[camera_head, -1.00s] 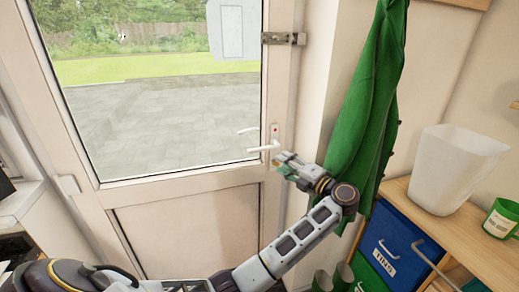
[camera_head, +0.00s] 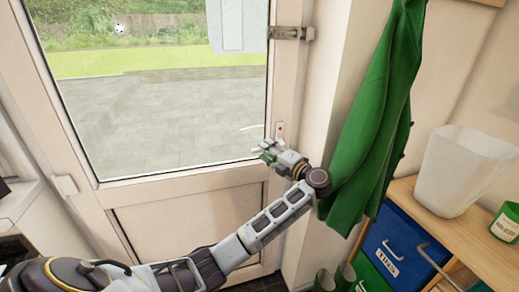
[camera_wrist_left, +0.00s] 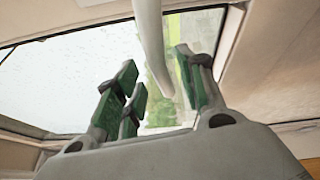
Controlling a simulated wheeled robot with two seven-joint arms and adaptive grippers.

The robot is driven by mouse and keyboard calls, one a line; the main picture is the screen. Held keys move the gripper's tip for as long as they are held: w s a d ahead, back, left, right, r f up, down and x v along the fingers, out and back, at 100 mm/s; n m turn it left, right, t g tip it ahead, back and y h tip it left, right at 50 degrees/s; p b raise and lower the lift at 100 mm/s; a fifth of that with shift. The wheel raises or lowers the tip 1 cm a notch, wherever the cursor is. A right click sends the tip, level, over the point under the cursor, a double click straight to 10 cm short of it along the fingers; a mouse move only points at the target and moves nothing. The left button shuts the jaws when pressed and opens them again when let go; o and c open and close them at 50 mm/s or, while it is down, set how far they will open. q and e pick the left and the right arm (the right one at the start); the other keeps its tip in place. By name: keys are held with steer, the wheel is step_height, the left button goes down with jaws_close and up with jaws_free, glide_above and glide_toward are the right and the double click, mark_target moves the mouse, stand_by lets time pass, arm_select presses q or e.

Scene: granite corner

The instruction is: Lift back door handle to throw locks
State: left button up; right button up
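The white back door (camera_head: 190,195) stands shut, with a large glass pane. Its handle plate (camera_head: 280,131) is on the right stile; the inner lever is mostly hidden by my left gripper (camera_head: 264,148) in the head view. In the left wrist view the white handle (camera_wrist_left: 150,45) comes down from the top, its end between the green-padded fingers. The left gripper (camera_wrist_left: 160,98) is open, with fingers on both sides of the lever and a visible gap; I cannot tell whether any pad touches it. My right gripper is in neither view.
A green garment (camera_head: 375,120) hangs on the wall close right of my left forearm. Further right, a wooden shelf (camera_head: 480,240) holds a white bin (camera_head: 455,170) and a green mug (camera_head: 507,222), with a blue drawer (camera_head: 395,250) below. A metal latch (camera_head: 290,33) sits higher on the door edge.

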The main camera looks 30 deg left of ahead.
arm_select(q)
steer(key=shift+w+a, duration=0.45)
steer(key=shift+w, duration=0.05)
steer(key=shift+a, duration=0.45)
steer(key=c, duration=0.5)
jaws_close()
steer(key=shift+r, duration=0.2)
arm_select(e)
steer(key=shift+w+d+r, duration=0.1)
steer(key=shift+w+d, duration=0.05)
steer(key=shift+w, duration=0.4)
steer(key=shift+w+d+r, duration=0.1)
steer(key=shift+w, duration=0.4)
